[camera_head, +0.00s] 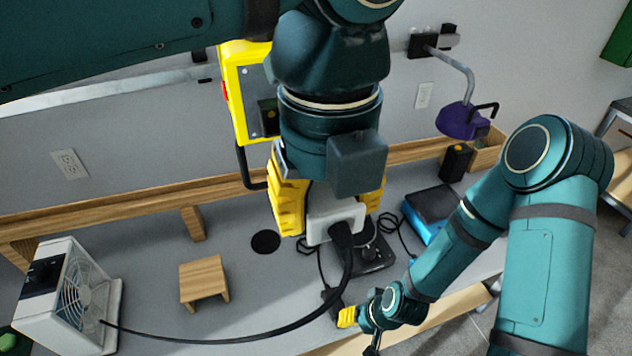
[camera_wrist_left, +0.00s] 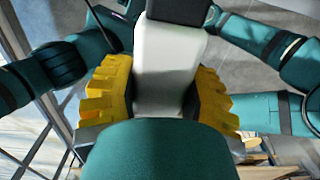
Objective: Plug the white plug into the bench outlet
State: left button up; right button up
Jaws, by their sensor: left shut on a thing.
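The white plug (camera_head: 335,220) is between the yellow fingers of my left gripper (camera_head: 328,205), above the bench. In the left wrist view the white plug (camera_wrist_left: 166,70) sits between both yellow fingers of the left gripper (camera_wrist_left: 160,95), with a dark block at its far end. A black cable (camera_head: 270,337) runs from the plug to a white fan unit (camera_head: 85,295). One white outlet plate (camera_head: 69,163) is on the wall at left and another (camera_head: 424,95) is right of my left arm. The plug is apart from both. My right gripper (camera_head: 348,317) is low at the bench's front; its finger gap is unclear.
A small wooden stool-like block (camera_head: 203,280) stands on the grey bench (camera_head: 150,260). A wooden rail (camera_head: 120,210) runs along the back. A yellow case (camera_head: 243,90), purple lamp (camera_head: 462,121) and blue device (camera_head: 425,220) are nearby. The bench's left middle is mostly clear.

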aim_at(274, 128)
pick_arm(q)
jog(key=shift+w+a, duration=0.3)
jog(key=shift+w, duration=0.55)
jog(key=shift+w+a, duration=0.3)
jog(key=shift+w, duration=0.5)
jog(key=shift+w+a, duration=0.3)
jog(key=shift+w, duration=0.55)
jog(key=shift+w+a+p, duration=0.2)
jog(key=shift+w+p, duration=0.3)
jog(key=shift+w, duration=0.2)
jog(key=shift+w+a+p, duration=0.2)
jog(key=shift+w+p, duration=0.15)
jog(key=shift+w, duration=0.3)
jog(key=shift+w+a+p, duration=0.2)
jog(key=shift+w+p, duration=0.1)
jog(key=shift+w, duration=0.35)
jog(key=o, duration=1.3)
jog(key=shift+w, duration=0.1)
jog(key=shift+o, duration=0.2)
